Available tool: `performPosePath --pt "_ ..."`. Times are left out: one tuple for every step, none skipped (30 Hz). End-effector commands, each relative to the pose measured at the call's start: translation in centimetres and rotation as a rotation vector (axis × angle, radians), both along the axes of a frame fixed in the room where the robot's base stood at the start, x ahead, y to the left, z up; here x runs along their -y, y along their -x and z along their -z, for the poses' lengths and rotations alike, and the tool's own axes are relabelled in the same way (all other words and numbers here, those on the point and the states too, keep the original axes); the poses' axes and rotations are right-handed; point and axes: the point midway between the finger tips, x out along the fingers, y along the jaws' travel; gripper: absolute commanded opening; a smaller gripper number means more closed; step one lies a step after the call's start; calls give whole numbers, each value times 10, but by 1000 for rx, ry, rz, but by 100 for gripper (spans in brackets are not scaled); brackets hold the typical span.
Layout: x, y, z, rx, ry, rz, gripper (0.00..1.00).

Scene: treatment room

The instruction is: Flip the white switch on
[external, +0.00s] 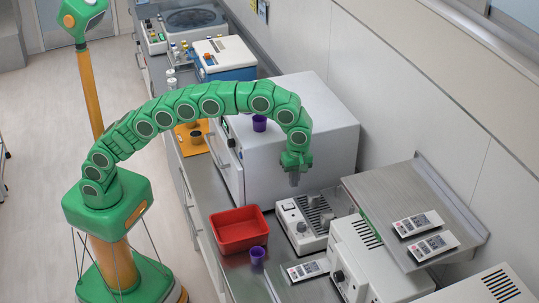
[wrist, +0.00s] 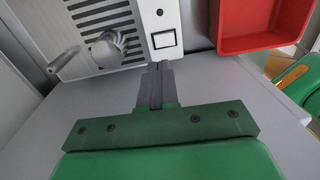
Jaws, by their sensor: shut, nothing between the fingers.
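The white switch (wrist: 164,39) shows in the wrist view as a white rocker in a black frame, on the pale front panel of a vented device (wrist: 145,14). My gripper (wrist: 157,68) is shut and empty. In the wrist view its fingertips appear just below the switch, and I cannot tell whether they touch the panel. In the external view my gripper (external: 294,181) hangs pointing down by the far left end of the device.
A red tray (external: 239,238) and a purple cup (external: 257,254) stand left of the device. A large white cabinet (external: 335,140) rises behind my gripper. A metal shelf (external: 385,195) with two remotes is at the right. Another remote (external: 306,270) lies in front.

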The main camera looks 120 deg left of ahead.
Motion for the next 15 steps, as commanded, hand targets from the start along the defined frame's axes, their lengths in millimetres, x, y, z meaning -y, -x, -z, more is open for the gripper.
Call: performPosePath --pt "0 -1 -7 2 -1 0 0" --pt "-1 -1 -10 0 0 0 0" --pt "-1 -1 -13 -2 1 0 0" --pt "-1 -2 -16 -2 1 1 0" --pt "-1 -2 -19 -1 1 1 0" --pt "-2 -3 -24 1 0 1 0" --pt "-2 -3 -27 3 0 1 0" --pt "-2 -3 -30 1 0 1 0" --pt "-2 -3 -33 -1 1 1 0" --pt "-2 -3 -35 -3 1 1 0" --pt "-3 -3 -37 -3 1 1 0" --pt "-3 -4 -41 -1 1 1 0" --pt "-3 -4 -43 1 1 1 0" --pt "-4 -5 -45 1 0 1 0" --pt "-4 -5 -48 3 0 1 0"
